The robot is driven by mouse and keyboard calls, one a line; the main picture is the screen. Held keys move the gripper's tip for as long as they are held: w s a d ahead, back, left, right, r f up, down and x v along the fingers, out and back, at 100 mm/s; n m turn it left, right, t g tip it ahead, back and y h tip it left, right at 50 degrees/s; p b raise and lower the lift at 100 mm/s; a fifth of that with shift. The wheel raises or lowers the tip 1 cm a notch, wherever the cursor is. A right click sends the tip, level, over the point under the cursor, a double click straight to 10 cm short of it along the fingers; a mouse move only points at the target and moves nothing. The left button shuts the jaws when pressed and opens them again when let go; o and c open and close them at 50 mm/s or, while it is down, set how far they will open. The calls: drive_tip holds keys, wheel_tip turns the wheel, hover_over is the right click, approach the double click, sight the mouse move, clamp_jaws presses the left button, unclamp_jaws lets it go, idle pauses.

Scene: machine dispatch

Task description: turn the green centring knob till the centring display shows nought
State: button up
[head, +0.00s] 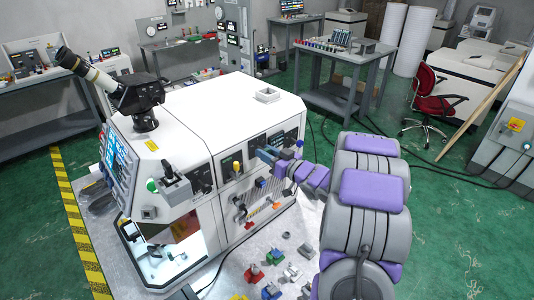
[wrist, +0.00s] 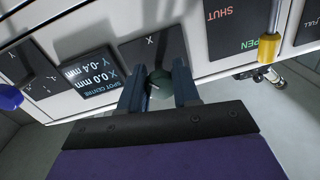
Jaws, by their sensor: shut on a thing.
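The green centring knob (wrist: 159,84) sits on a dark plate marked X, shown upside down in the wrist view. My gripper (wrist: 158,93) is shut on it, one finger on each side. The spot centre display (wrist: 90,75) beside it reads X 0.0 mm and Y -0.4 mm. In the head view my gripper (head: 268,155) is at the white machine's side panel (head: 228,165) and hides the green knob.
A blue knob (wrist: 10,97) is by the plate marked Y. A yellow-tipped lever (wrist: 267,66) stands at the SHUT/OPEN plate. Below the panel, several coloured parts lie on the grey plate (head: 240,270). A red chair (head: 430,95) stands at right.

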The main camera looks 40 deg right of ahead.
drive_tip(key=shift+c, duration=1.3)
drive_tip(key=shift+p, duration=0.3)
drive_tip(key=shift+p, duration=0.6)
drive_tip(key=o, duration=1)
drive_tip(key=shift+d, duration=0.15)
drive_tip(key=shift+o, duration=0.2)
drive_tip(key=v, duration=1.7)
drive_tip(key=shift+s, duration=0.2)
drive_tip(key=shift+f, duration=0.1)
